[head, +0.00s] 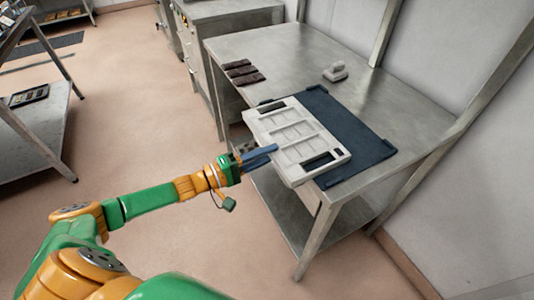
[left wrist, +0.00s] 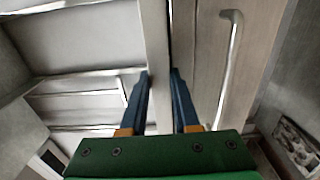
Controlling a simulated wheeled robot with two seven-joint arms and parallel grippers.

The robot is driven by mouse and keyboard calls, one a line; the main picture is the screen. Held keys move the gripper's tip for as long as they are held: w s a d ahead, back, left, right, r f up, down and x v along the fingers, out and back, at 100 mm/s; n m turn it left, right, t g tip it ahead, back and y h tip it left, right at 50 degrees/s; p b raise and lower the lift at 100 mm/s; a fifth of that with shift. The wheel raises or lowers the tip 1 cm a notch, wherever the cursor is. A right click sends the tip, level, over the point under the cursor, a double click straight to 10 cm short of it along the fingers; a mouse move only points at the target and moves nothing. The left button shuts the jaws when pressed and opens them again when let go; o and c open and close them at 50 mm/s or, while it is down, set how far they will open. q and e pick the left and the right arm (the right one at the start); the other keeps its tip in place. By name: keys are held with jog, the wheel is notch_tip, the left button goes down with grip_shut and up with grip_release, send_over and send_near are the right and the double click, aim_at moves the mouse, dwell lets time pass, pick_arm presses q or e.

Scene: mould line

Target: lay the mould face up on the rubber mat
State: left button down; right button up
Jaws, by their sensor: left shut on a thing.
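The mould (head: 318,151) is a pale grey rectangular tray with rows of shallow cavities. Its cavity side faces up in the head view. It covers the front part of the dark blue rubber mat (head: 352,130) and juts past the table's front edge. I cannot tell whether it touches the mat or is just above it. My left gripper (head: 276,149) is shut on the mould's near long edge. In the left wrist view the blue fingers (left wrist: 161,88) stand on both sides of the mould's rim (left wrist: 155,40). My right gripper is not in view.
The mat lies on a steel table (head: 280,50). A steel cabinet (head: 225,12) adjoins at the back left. The wall closes off the right.

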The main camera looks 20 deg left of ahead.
pick_arm(q)
jog(key=shift+f, duration=0.1)
jog(key=c, duration=0.6)
grip_release()
jog(key=shift+o, duration=0.2)
jog(key=shift+s, duration=0.1)
jog(key=p+v, duration=0.3)
jog(key=v, duration=1.2)
